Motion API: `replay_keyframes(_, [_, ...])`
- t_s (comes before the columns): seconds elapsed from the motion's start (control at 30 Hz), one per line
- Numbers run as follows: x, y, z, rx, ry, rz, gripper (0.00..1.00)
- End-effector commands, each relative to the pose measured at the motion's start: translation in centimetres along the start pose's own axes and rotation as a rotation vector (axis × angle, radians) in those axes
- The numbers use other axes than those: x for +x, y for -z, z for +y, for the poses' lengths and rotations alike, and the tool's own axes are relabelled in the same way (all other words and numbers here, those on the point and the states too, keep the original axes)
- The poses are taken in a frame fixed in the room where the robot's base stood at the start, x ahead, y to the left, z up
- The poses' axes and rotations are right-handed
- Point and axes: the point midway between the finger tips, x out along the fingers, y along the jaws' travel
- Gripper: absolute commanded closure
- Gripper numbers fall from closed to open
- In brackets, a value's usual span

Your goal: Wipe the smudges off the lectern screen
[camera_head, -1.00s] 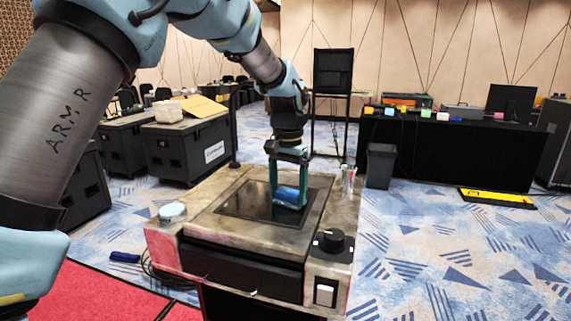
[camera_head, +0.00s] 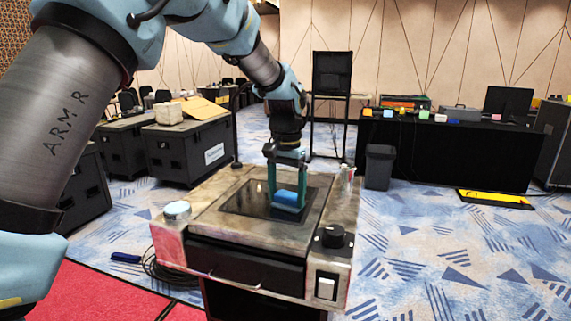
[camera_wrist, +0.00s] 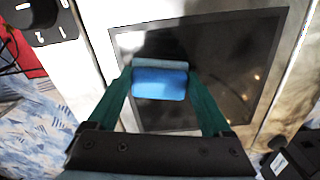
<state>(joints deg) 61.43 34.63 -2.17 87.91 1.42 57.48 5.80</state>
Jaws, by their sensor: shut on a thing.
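The lectern screen (camera_head: 240,203) is a dark panel set in the worn beige lectern top. It also shows in the wrist view (camera_wrist: 230,45), with pale smudges and spots at its upper left and toward its right side. My gripper (camera_head: 288,200) has green fingers and is shut on a blue cloth or pad (camera_wrist: 160,80) with a lighter blue edge. The pad is low over the right part of the screen in the head view and seems to touch it, though the contact is hidden.
A black knob (camera_head: 333,236) and a white switch stand at the lectern's front right. A round pale-blue object (camera_head: 177,210) sits at its left corner. A cup of pens (camera_head: 347,172) stands at the back right. A gooseneck stem (camera_head: 235,130) rises at the back left.

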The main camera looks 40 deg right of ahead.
Motion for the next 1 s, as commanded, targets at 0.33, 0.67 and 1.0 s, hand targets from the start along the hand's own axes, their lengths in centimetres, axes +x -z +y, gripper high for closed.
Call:
replay_keyframes(0.33, [-4.5,-0.3,-0.5,-0.004,0.000,0.001,0.77])
replay_keyframes(0.67, [-7.4,-0.5,-0.9,-0.006,0.000,0.000,0.77])
replay_keyframes(1.0, [-8.1,-0.6,-1.0,-0.007,0.000,0.000,0.77])
